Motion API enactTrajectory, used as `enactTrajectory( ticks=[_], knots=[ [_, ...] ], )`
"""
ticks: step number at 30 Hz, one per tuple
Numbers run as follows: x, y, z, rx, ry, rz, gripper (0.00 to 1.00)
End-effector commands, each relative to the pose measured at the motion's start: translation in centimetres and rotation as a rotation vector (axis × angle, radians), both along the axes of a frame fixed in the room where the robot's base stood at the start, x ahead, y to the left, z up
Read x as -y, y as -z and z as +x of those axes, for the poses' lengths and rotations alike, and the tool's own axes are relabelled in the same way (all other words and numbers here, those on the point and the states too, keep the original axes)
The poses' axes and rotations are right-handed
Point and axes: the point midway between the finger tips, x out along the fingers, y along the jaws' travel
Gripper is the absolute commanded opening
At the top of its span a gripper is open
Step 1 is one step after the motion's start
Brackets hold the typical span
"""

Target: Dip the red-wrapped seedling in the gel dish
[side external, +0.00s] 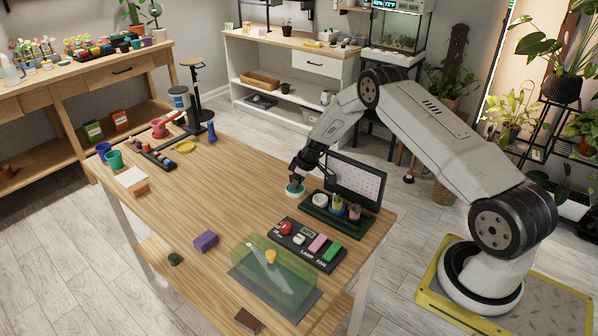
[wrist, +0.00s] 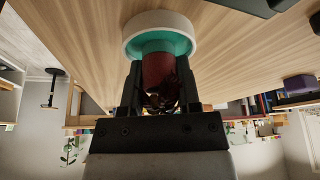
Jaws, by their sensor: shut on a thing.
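My gripper (wrist: 158,82) is shut on the red-wrapped seedling (wrist: 157,70); the wrap is a dark red cylinder between the fingers. The gel dish (wrist: 128,38), white-rimmed with teal gel inside, lies right at the seedling's end in the wrist view. The end of the wrap meets the teal area, but I cannot tell how deep it sits. In the side view the gel dish (side external: 293,192) stands on the wooden table directly under my gripper (side external: 297,180). The seedling is mostly hidden by the fingers there.
A dark green tray (side external: 314,212) with several small pots stands close at the right, before an upright panel (side external: 355,181). A control board (side external: 293,247) with buttons lies nearer. A translucent green box (side external: 265,275) and purple block (side external: 205,241) are in front. The table's middle is clear.

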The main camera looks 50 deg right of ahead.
Motion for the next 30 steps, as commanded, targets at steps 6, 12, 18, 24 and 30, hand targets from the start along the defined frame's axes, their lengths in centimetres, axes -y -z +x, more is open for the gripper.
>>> enactTrajectory(
  ticks=[6, 12, 18, 24, 30],
  knots=[
    [0.0, 0.1, -0.1, -0.001, 0.000, 0.000, 0.00],
    [0.0, -0.3, 0.0, -0.001, 0.000, 0.000, 0.00],
    [0.0, -1.4, 0.0, -0.001, 0.000, 0.000, 0.00],
    [0.0, -2.6, 0.0, 0.000, 0.000, 0.000, 0.00],
    [0.0, -3.7, 0.0, 0.000, 0.000, 0.000, 0.00]
  ],
)
